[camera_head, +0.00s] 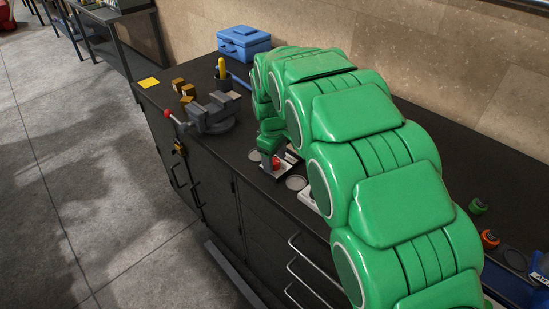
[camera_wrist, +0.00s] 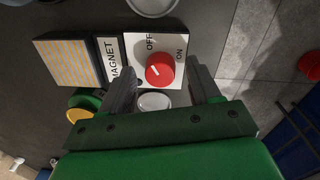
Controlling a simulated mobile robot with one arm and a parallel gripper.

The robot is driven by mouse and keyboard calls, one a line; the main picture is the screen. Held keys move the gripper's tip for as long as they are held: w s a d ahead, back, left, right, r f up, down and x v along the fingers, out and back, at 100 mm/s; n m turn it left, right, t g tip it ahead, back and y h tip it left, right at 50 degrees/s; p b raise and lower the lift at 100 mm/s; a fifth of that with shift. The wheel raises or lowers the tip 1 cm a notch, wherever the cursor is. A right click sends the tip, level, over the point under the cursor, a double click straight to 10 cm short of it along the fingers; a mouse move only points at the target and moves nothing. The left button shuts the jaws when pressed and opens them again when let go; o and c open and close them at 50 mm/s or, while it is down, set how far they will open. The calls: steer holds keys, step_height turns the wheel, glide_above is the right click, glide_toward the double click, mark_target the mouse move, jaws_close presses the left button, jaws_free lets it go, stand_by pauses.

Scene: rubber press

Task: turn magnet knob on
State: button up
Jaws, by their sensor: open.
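The red magnet knob (camera_wrist: 160,72) sits on a white panel (camera_wrist: 137,44) marked OFF and ON, beside a MAGNET label (camera_wrist: 110,62). A short white mark shows on the knob's left side, toward the MAGNET label. My gripper (camera_wrist: 165,76) is open and empty, with one dark finger on each side of the knob in the wrist view. I cannot tell whether either finger touches it. In the head view the red knob (camera_head: 276,162) shows just below my gripper, whose fingers are mostly hidden by my green arm.
A striped plate (camera_wrist: 68,62) lies beside the label. A grey disc (camera_wrist: 154,101) lies by the panel. A vise (camera_head: 212,114), wooden blocks (camera_head: 186,90) and a blue toolbox (camera_head: 243,43) stand farther along the dark bench. An orange item (camera_head: 489,239) is at right.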

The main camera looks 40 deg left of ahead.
steer(key=c, duration=1)
steer(key=shift+c, duration=0.2)
